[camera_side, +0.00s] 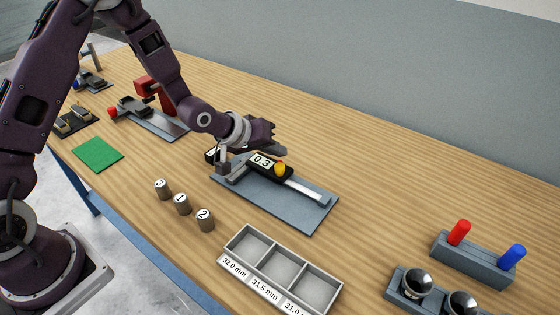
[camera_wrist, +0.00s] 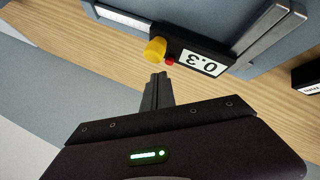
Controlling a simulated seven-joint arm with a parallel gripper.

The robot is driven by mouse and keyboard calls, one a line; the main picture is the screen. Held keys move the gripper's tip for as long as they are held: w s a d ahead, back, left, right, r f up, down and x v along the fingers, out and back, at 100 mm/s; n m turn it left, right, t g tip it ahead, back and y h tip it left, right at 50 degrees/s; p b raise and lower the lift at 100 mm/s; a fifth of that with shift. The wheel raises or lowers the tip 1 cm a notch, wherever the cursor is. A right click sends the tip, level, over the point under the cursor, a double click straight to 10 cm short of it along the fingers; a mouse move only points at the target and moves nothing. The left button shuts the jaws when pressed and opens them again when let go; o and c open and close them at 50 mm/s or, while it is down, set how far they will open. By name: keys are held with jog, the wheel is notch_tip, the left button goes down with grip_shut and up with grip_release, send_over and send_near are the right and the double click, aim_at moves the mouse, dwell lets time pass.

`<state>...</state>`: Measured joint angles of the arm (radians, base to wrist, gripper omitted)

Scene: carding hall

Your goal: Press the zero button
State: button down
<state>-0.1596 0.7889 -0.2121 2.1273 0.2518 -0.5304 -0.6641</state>
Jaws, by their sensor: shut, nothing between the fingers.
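The caliper (camera_side: 304,189) lies on a blue-grey plate (camera_side: 318,215), its display (camera_side: 262,161) reading 0.3. The display is upside down in the wrist view (camera_wrist: 201,62). A yellow knob (camera_side: 280,169) stands on the caliper and shows in the wrist view (camera_wrist: 154,49). A small red button (camera_wrist: 169,61) sits between the knob and the display; I cannot make it out in the side view. My gripper (camera_wrist: 158,76) is shut and empty. Its fingertips appear just short of the red button in the wrist view, with no contact visible. In the side view my gripper (camera_side: 282,149) is by the caliper's far side.
Numbered cylinders (camera_side: 182,204) stand in front of the plate, near a three-compartment tray (camera_side: 281,263). A black labelled block (camera_wrist: 309,78) is beside the jaws. A red-and-blue-pegged block (camera_side: 474,261) is at right. A green mat (camera_side: 98,154) and a red device (camera_side: 152,92) are at left.

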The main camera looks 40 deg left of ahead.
jog(key=shift+f, duration=0.15)
jog(key=shift+f, duration=0.25)
jog(key=shift+f, duration=0.4)
dwell(0.7)
dwell(0.3)
jog(key=shift+r, duration=0.8)
jog(key=shift+r, duration=2.55)
